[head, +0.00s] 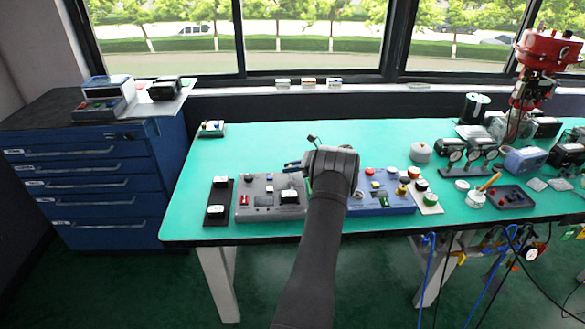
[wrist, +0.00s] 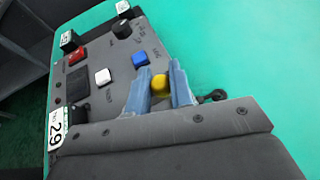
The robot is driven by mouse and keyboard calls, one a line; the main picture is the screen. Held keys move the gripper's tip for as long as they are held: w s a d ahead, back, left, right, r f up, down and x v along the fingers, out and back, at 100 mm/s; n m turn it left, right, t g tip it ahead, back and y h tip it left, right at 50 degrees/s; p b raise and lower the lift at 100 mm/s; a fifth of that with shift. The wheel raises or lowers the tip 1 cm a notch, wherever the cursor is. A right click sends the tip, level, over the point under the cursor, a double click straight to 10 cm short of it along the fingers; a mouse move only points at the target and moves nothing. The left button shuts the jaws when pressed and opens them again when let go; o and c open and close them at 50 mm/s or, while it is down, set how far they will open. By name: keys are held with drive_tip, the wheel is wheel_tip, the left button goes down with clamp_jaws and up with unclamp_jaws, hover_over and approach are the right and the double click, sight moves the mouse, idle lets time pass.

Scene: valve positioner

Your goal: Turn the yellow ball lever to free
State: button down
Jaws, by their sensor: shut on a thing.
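The yellow ball (wrist: 159,82) of the lever shows in the wrist view between the two blue-grey fingers of my gripper (wrist: 161,89). The gripper is shut on the ball, with a finger on each side. The lever's stem and any position marks by it are hidden. The ball stands at the edge of a grey control box (wrist: 122,58), beside a blue button (wrist: 139,58). In the head view my gripper (head: 293,165) is at the right end of the grey box (head: 254,211), and the ball cannot be made out there.
The grey box carries a white button (wrist: 102,76), a red switch (wrist: 77,56) and a black knob (wrist: 122,29). A blue control box (head: 385,207) stands just right of my arm. The green table (head: 250,150) is clear behind the grey box.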

drive_tip(key=shift+a+g, duration=0.1)
drive_tip(key=shift+g, duration=0.2)
drive_tip(key=c, duration=1.3)
unclamp_jaws()
drive_tip(key=v, duration=1.7)
drive_tip(key=shift+s+d, duration=0.1)
drive_tip(key=shift+d, duration=0.1)
drive_tip(key=x, duration=1.7)
drive_tip(key=shift+a, duration=0.2)
drive_tip(key=shift+d, duration=0.1)
